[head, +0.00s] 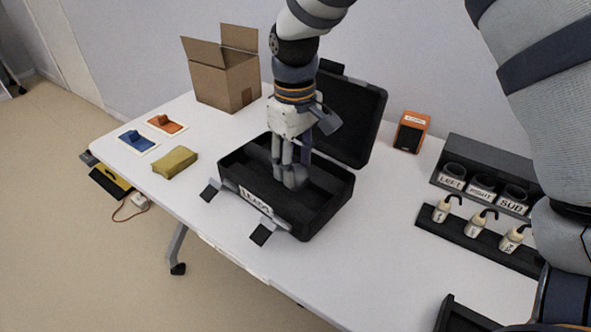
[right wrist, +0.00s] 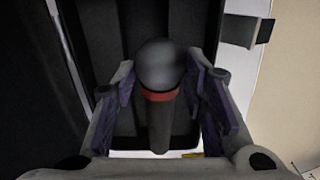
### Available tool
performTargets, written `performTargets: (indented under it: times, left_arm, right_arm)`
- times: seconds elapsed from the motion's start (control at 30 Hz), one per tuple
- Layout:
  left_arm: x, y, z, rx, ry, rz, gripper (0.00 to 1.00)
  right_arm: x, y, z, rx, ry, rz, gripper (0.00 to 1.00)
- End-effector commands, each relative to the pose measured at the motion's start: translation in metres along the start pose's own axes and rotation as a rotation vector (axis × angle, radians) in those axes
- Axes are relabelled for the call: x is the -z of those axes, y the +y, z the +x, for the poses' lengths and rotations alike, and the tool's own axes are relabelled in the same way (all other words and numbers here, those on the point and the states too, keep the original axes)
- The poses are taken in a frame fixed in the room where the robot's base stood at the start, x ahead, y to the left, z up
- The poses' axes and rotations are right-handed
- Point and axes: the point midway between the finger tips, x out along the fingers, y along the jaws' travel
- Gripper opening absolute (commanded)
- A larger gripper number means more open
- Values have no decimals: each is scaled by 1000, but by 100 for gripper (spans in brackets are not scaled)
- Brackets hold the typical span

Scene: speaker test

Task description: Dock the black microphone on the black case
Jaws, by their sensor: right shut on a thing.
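The black microphone shows in the right wrist view (right wrist: 160,95), with a round grey head, a red band and a dark handle. My right gripper (right wrist: 160,100) is shut on it, with a finger on each side. In the head view my right gripper (head: 290,178) points down inside the open black case, and the microphone is hard to make out there. The black case (head: 325,212) has its lid (head: 350,115) raised at the back and a white label reading "LEADS" on its front. Whether the microphone touches the case floor I cannot tell. My left gripper is not in view.
A cardboard box (head: 225,80) stands open at the back left. A yellow cloth-like block (head: 175,163) lies left of the case. An orange box (head: 411,132) stands right of the lid. A black rack (head: 485,150) with labelled cups and a strip of small bottles (head: 476,230) are at right.

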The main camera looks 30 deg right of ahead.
Motion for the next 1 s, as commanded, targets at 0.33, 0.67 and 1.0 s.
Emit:
performTargets:
  times: [0.33, 0.67, 1.0]
  left_arm:
    - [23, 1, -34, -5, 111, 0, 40]
    - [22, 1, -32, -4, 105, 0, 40]
    - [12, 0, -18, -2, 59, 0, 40]
  right_arm:
    - [-65, -66, -71, -5, 16, -1, 0]
    - [-102, -85, -81, 4, 7, -25, 0]
    - [-48, -24, -38, 3, -1, -26, 0]
